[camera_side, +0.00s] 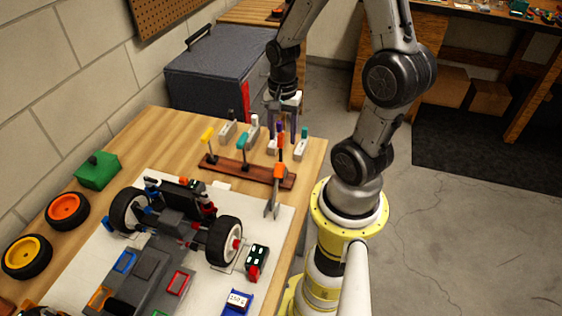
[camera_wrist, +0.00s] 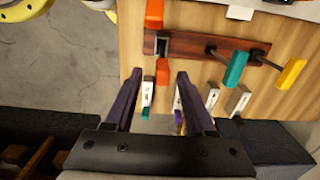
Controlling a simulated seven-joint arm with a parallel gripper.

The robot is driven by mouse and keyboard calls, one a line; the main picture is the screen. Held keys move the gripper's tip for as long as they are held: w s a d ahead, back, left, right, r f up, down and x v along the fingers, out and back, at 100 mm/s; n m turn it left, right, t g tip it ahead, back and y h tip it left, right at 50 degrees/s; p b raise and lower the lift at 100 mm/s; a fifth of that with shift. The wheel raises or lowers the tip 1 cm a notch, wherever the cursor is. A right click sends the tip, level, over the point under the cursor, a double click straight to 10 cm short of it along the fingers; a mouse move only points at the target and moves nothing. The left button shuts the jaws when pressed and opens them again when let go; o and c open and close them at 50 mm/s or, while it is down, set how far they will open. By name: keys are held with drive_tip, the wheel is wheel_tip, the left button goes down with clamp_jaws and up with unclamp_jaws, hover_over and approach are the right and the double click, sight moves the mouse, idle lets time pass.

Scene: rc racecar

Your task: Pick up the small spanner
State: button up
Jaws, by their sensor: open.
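No piece can be told for certain as the small spanner. An orange-handled tool with grey prongs (camera_side: 271,205) hangs at the near end of the brown wooden rack (camera_side: 227,169); its orange part also shows at the top of the wrist view (camera_wrist: 154,13). A smaller orange handle (camera_wrist: 162,72) stands at the same rack end, and shows in the side view (camera_side: 281,141). My gripper (camera_wrist: 160,76) is open, with its purple fingers apart and pointing down. In the wrist view the smaller orange handle appears between the fingertips; contact cannot be told.
Teal (camera_wrist: 236,69) and yellow (camera_wrist: 291,72) handled tools stand in the rack. Several small pale labelled blocks with coloured ends, such as this one (camera_side: 301,148), stand behind it. The partly built car (camera_side: 165,245) is on a white mat, with a green box (camera_side: 97,171) at left.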

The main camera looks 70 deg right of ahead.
sight(281, 149)
drive_tip(key=f, duration=0.5)
drive_tip(key=shift+w+a, duration=0.1)
drive_tip(key=shift+a, duration=0.3)
clamp_jaws()
